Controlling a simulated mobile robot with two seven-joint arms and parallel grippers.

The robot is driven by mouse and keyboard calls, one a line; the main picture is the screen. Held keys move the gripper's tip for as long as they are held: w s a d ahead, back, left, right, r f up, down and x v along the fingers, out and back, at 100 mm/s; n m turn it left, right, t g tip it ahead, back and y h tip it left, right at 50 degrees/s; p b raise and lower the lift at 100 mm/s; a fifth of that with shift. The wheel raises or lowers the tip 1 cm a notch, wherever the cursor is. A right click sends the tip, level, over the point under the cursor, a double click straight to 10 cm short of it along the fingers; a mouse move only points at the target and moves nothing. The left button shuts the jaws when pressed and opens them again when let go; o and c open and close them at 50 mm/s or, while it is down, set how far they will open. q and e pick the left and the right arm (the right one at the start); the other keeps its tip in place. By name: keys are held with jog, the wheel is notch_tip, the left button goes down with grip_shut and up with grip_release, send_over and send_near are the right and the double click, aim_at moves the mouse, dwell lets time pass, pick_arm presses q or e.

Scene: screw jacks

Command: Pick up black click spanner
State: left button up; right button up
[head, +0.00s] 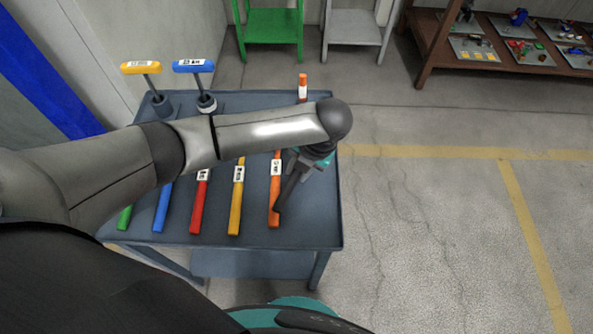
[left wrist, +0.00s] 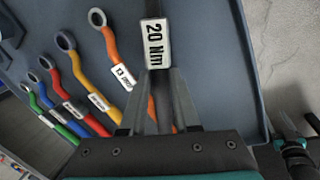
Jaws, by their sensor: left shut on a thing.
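The black click spanner (head: 284,198) is at the right end of the row of spanners on the blue-grey table. It is dark and partly hidden by my left gripper. In the left wrist view its white "20 Nm" label (left wrist: 154,43) shows just beyond the fingertips. My left gripper (head: 301,167) is shut on the spanner; its two grey fingers (left wrist: 155,88) stand either side of the dark shaft. I cannot tell whether the spanner touches the table. A dark and teal part, apparently of my right arm, shows at the right edge of the left wrist view; its jaws are unclear.
The orange spanner (head: 274,190) lies close beside the black one. Yellow (head: 236,208), red (head: 197,208), blue (head: 162,210) and green (head: 125,217) spanners lie further left. Yellow and blue T-handles (head: 193,66) stand at the back. The table (head: 324,215) has open floor to its right.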

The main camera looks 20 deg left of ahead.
aim_at(294, 169)
pick_arm(q)
grip_shut()
dwell(0.8)
jog(key=shift+r, duration=0.1)
jog(key=shift+r+h+p, duration=1.5)
jog(key=shift+r+p, duration=1.1)
jog(key=shift+r, duration=8.05)
jog(key=f+b, duration=0.1)
jog(key=f, duration=0.5)
jog(key=f+b, duration=0.2)
jog(key=f, duration=0.5)
jog(key=f+b, duration=0.2)
jog(key=f, duration=0.4)
jog(key=shift+a+f, duration=0.4)
